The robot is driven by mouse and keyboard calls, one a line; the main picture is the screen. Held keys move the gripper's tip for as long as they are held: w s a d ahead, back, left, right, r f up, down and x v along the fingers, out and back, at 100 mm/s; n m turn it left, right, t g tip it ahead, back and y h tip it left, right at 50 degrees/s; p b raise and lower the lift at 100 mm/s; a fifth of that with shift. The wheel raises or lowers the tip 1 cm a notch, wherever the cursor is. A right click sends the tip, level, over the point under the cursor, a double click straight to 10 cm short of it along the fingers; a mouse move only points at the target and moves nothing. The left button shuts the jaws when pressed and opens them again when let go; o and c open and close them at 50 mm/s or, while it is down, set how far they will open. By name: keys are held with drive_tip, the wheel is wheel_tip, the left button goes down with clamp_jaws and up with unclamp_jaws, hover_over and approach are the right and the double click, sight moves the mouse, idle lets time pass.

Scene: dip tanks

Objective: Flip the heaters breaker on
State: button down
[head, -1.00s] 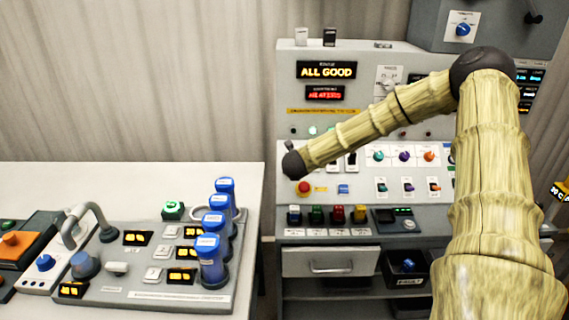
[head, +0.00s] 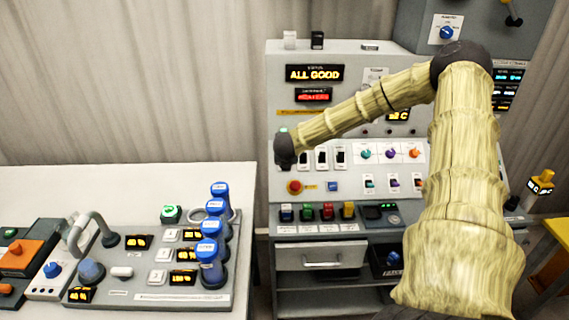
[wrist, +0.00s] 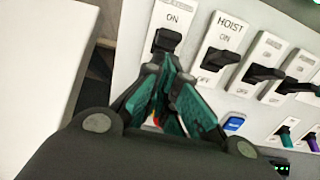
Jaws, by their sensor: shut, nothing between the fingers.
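My gripper (wrist: 163,68) is shut and empty, its teal fingertips together just under the black lever of the leftmost breaker (wrist: 167,40). The tips look close to or touching that lever; I cannot tell which. The lever sits close below the "ON" mark; its "OFF" mark is hidden behind the fingers. The name above it is cut off and unreadable, so I cannot confirm it is the heaters breaker. In the head view my gripper (head: 285,153) covers the left end of the breaker row. The breaker labelled "HOIST" (wrist: 219,58) stands to its right.
More breakers (wrist: 264,73) continue rightward. A red button (head: 294,187) and a blue button (wrist: 235,124) lie below the row. A display (head: 314,74) reads "ALL GOOD"; a red-lettered display (head: 313,95) is under it. A white table (head: 130,180) with a control box stands left.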

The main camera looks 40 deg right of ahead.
drive_tip(key=shift+r, duration=0.55)
drive_tip(key=shift+r+p, duration=0.1)
drive_tip(key=shift+p, duration=0.2)
